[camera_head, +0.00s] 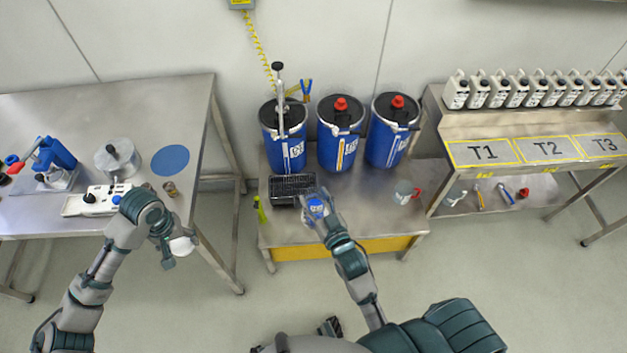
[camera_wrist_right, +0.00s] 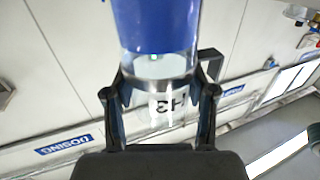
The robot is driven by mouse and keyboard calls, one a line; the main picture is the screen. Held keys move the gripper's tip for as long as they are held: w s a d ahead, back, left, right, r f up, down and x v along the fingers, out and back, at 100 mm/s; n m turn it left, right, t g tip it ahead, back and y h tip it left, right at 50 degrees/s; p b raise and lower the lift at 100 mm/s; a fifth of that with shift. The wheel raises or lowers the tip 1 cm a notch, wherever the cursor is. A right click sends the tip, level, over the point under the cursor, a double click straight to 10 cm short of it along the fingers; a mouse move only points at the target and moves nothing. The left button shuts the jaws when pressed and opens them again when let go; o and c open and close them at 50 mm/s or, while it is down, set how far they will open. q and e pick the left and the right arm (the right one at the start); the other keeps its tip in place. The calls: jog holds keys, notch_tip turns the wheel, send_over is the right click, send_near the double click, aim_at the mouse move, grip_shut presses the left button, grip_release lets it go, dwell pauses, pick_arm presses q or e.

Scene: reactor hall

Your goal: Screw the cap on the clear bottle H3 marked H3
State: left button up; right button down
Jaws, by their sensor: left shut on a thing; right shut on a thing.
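The clear bottle H3 (camera_wrist_right: 167,105) is between the fingers of my right gripper (camera_wrist_right: 160,92). Its H3 mark appears upside down in the right wrist view. A large blue part fills the upper picture there; I cannot tell whether it is the contents or another part. In the head view the bottle (camera_head: 316,207) shows blue and white at my right gripper (camera_head: 314,212), over the middle bench. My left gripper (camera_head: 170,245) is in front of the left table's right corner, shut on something. A white round thing (camera_head: 182,246) shows at its fingertips; I cannot tell whether it is the cap.
A black rack (camera_head: 293,184) and a mug (camera_head: 404,193) are on that bench. The left table (camera_head: 95,125) holds devices and a blue disc (camera_head: 170,160). Several white canisters (camera_head: 517,91) line the right shelf.

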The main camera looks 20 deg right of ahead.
jog(key=s+a+r+n+g+y, duration=0.1)
jog(key=a+n+g+y, duration=0.3)
jog(key=a+n+y, duration=0.3)
jog(key=a+y, duration=0.3)
jog(key=a, duration=0.3)
jog(key=shift+s, duration=0.2)
pick_arm(q)
jog(key=shift+d, duration=0.15)
jog(key=s+d+r+m, duration=0.1)
jog(key=d+r+m, duration=0.3)
jog(key=d, duration=0.8)
jog(key=d+r+m, duration=0.5)
jog(key=d+r, duration=0.3)
jog(key=d, duration=0.4)
jog(key=shift+s+d+r, duration=0.25)
jog(key=shift+s+r, duration=0.1)
jog(key=shift+r, duration=0.05)
jog(key=shift+f, duration=0.1)
